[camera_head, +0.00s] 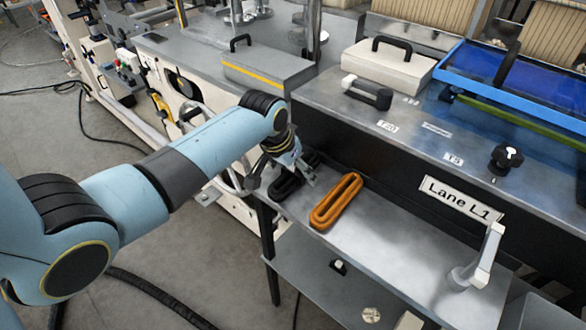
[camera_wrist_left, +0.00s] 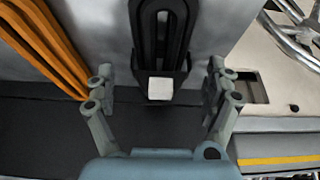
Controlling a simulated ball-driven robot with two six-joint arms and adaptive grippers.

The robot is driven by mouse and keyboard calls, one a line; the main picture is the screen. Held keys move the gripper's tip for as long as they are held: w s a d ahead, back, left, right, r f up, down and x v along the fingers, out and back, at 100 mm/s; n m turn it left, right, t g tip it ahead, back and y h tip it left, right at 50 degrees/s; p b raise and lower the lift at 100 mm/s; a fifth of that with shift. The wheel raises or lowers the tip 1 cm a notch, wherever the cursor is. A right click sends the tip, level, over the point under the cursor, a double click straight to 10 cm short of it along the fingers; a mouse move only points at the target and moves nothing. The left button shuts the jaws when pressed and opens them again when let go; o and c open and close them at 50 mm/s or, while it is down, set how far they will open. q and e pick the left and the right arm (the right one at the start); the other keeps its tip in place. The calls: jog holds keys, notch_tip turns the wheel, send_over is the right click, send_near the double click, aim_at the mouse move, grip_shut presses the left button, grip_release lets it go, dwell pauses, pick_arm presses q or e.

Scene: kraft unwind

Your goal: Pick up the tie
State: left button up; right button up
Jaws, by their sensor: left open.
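Two long looped pieces lie side by side on the metal shelf, and I cannot tell from their looks which one is the tie. One is a black loop (camera_head: 287,187), partly hidden by my left gripper (camera_head: 284,172) in the head view. The other is an orange loop (camera_head: 337,202), just right of it. In the left wrist view, the black loop (camera_wrist_left: 148,30) with a small white square at its near end lies between the open fingers of my left gripper (camera_wrist_left: 160,75). No finger visibly touches it. The orange loop (camera_wrist_left: 45,45) is at the upper left there. My right gripper is not in view.
A grey upright handle (camera_head: 478,262) stands at the right of the shelf. A raised metal counter behind holds a white block with a black handle (camera_head: 390,62), a blue tray (camera_head: 515,88) and a black knob (camera_head: 507,158).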

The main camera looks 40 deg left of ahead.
pick_arm(q)
jog(key=shift+c, duration=0.2)
jog(key=c, duration=0.9)
jog(key=shift+r, duration=0.2)
